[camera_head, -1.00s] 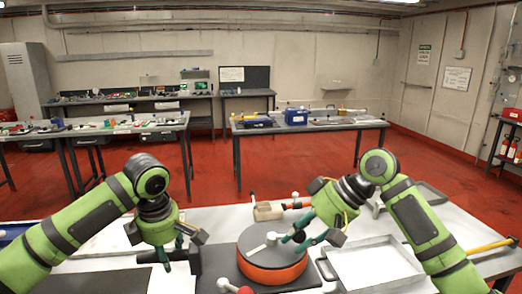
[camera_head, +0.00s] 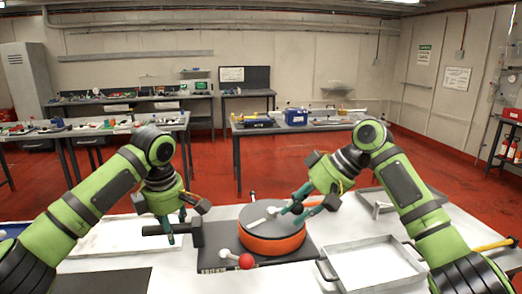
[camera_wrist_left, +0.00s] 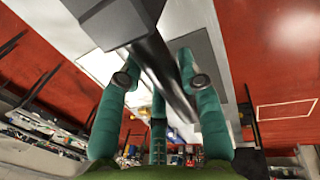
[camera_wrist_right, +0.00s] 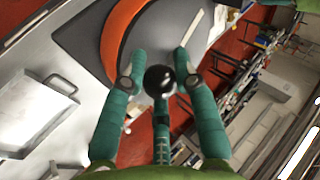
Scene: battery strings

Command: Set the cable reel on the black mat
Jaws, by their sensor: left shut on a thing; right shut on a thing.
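The cable reel (camera_head: 272,240) is a round drum with a dark top and orange side, on a dark rectangular base (camera_head: 215,258) right of centre. A short lever with a red knob (camera_head: 246,261) shows at its front. A flat black mat (camera_head: 100,282) lies at the front left, apart from the reel. My left gripper (camera_head: 172,230) is shut on a dark bar (camera_wrist_left: 165,70) with a blocky end beside the base's left side. My right gripper (camera_head: 302,208) is at the reel's right side, shut on a black round knob (camera_wrist_right: 159,81). I cannot tell whether the base touches the table.
A shallow silver tray (camera_head: 375,268) stands close to the right of the base. A grey tray (camera_head: 410,200) and a yellow-handled tool (camera_head: 495,245) are farther right. A white tray (camera_head: 120,237) lies behind the left gripper. Bare white table shows between mat and base.

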